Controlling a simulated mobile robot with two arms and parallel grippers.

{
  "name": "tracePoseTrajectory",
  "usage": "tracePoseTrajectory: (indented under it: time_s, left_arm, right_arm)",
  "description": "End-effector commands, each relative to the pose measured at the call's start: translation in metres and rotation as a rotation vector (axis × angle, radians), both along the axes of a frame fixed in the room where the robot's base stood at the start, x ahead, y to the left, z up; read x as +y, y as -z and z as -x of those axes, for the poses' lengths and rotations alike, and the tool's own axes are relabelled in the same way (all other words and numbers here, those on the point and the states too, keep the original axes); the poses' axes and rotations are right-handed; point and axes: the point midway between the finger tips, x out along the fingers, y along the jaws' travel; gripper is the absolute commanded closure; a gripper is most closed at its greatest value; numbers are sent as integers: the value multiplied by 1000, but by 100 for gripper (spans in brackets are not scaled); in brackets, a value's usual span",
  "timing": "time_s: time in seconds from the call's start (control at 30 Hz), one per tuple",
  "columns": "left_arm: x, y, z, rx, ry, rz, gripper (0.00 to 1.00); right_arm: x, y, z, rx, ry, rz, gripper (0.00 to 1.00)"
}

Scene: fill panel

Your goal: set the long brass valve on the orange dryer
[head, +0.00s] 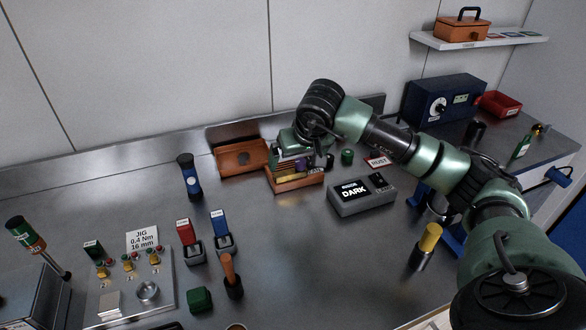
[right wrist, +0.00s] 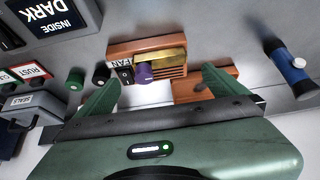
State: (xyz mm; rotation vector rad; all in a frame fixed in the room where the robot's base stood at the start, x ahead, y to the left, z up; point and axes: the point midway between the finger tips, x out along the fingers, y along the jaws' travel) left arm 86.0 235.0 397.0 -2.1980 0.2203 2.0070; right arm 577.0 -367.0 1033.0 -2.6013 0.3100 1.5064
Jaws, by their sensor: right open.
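An orange slotted box (head: 294,185) with a label that seems to read FAN lies on the steel bench; I take it for the dryer. It also shows in the right wrist view (right wrist: 135,46). A long brass-coloured piece (right wrist: 171,54) with a purple end or knob (right wrist: 146,73) lies on the box, and I take it for the valve. My right gripper (head: 298,150) is above the box. In the right wrist view its two fingers (right wrist: 160,80) are spread apart, on either side of the brass piece. The gripper hides part of the box in the head view. My left gripper is not in view.
An orange tray (head: 236,158) lies left of the box. A grey DARK display box (head: 362,198) stands to the right, with a green knob (head: 347,157) behind. A blue-black cylinder (head: 189,176) stands left. The jig panel (head: 125,283) is at front left. Open bench lies between.

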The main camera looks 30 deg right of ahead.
Motion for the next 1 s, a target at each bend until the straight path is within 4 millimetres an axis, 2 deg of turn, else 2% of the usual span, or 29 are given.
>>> tracePoseTrajectory:
  time_s: [0.1, 0.3, 1.0]
  left_arm:
    - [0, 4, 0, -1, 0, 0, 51]
    - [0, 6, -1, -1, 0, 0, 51]
    - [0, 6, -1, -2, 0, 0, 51]
  right_arm:
    - [2, -19, 10, -4, 0, 2, 0]
    - [4, -35, 20, -1, 0, 1, 0]
    - [5, -38, 21, 1, 0, 1, 0]
